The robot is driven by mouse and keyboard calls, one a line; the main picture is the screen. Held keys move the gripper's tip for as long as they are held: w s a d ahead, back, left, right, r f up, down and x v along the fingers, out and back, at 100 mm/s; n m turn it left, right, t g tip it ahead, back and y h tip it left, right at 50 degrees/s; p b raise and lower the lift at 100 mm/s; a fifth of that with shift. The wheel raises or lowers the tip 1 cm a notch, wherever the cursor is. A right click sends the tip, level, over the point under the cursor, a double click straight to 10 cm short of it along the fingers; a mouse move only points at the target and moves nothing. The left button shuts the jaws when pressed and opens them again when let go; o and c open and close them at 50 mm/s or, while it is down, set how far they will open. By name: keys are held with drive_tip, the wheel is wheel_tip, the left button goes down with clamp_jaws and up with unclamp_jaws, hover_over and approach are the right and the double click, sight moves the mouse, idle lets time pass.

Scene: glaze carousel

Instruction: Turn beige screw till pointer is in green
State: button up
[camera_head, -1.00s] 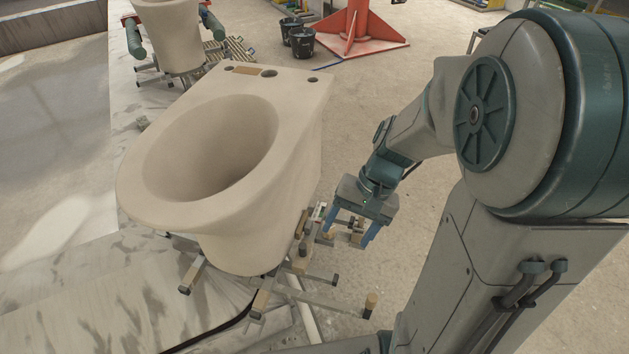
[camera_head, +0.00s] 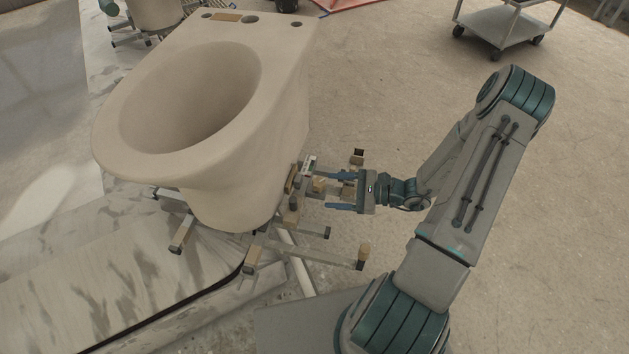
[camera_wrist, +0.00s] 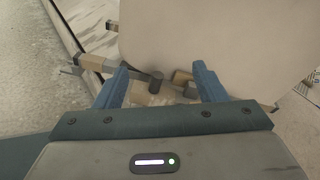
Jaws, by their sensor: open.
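A toilet-shaped beige bowl (camera_head: 285,130) stands on a metal frame with several tan-capped bars. At the frame's right side a small gauge (camera_head: 310,164) shows as a pale plate; its pointer and green zone are too small to read. A beige piece (camera_head: 319,185), perhaps the screw, sits just below the gauge. My gripper (camera_head: 331,191) is open, pointing left, its blue fingers by this piece with no visible grip. In the wrist view my gripper (camera_wrist: 162,74) has dark cylinders (camera_wrist: 156,82) and tan pieces between and beyond its fingers. I cannot tell which is the screw.
Frame bars (camera_head: 318,257) stick out below and left of my gripper, and the bowl wall is close beyond it. A wheeled cart (camera_head: 497,28) stands at the back right. The floor (camera_head: 400,90) between is open.

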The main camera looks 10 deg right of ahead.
sight(315, 179)
drive_tip(key=w+d+f+m+t+h+b, duration=0.15)
drive_tip(key=d+f+m+t+h, duration=0.3)
drive_tip(key=f+m+t, duration=0.55)
drive_tip(key=shift+g, duration=0.7)
drive_tip(key=x, duration=0.4)
drive_tip(key=f+x, duration=0.1)
drive_tip(key=x, duration=0.4)
drive_tip(key=p+x, duration=0.1)
drive_tip(key=x, duration=0.4)
drive_tip(key=shift+w+d+f, duration=0.15)
drive_tip(key=c, duration=1)
